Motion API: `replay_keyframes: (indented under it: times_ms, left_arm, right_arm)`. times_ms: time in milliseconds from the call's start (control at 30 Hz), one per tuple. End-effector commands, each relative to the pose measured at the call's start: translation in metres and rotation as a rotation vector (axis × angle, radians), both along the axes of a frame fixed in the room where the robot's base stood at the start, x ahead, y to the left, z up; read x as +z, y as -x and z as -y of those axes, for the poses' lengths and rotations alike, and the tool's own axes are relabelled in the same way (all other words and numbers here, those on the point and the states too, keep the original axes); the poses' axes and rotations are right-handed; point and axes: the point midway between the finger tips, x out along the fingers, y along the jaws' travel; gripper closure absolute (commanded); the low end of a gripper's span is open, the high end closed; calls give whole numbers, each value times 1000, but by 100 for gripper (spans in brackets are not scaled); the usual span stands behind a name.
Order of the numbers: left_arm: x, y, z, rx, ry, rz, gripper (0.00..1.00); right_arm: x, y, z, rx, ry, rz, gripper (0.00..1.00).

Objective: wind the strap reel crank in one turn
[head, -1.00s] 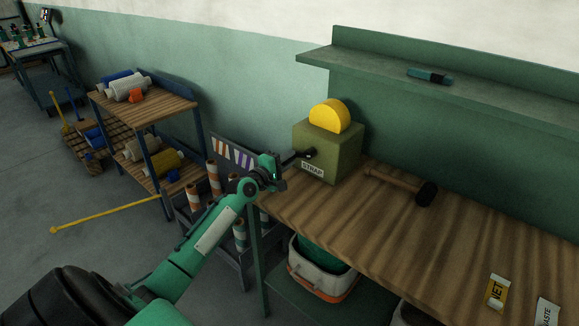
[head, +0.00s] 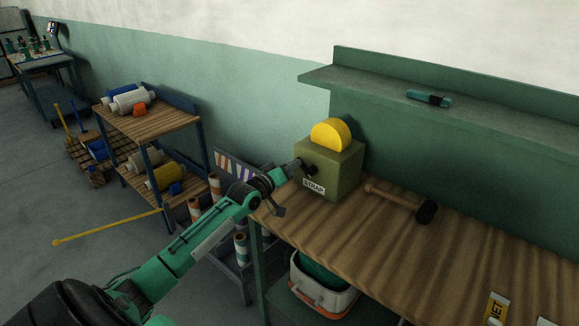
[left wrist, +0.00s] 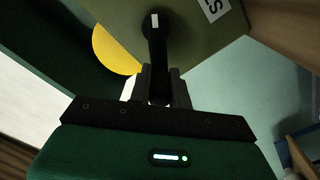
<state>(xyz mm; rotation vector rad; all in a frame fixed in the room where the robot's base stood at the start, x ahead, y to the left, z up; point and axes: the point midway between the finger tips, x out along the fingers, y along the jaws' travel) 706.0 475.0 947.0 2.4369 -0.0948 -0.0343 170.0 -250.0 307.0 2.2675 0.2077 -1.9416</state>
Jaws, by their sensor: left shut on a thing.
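The strap reel is an olive box (head: 345,173) labelled STRAP, with a yellow disc (head: 330,134) rising from its top. It stands at the left end of the wooden bench. Its black crank (head: 309,170) is on the box's left-facing side. My left gripper (head: 295,168) is at that side, shut on the crank's handle. In the left wrist view, the dark crank arm (left wrist: 154,40) with a white mark runs down from the box face (left wrist: 193,32) to between the fingers (left wrist: 160,88). The fingers partly hide the handle. My right gripper is not in view.
A mallet (head: 402,203) lies on the bench (head: 420,255) right of the reel. A shelf (head: 470,105) with a small teal tool (head: 428,98) is above. A white bin (head: 322,290) sits under the bench. A rack (head: 160,122) with rolls stands to the left.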

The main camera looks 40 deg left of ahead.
Motion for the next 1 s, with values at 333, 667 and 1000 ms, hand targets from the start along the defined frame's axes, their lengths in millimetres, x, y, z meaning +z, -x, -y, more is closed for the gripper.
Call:
replay_keyframes:
  times_ms: [333, 667, 1000]
  left_arm:
    - [14, 1, 12, -2, -330, 25, 100]
    - [19, 2, 25, -2, -630, 47, 100]
    - [19, 3, 35, -2, -852, 65, 100]
  right_arm:
    - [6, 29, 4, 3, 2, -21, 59]
    - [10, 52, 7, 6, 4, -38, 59]
    - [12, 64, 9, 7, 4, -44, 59]
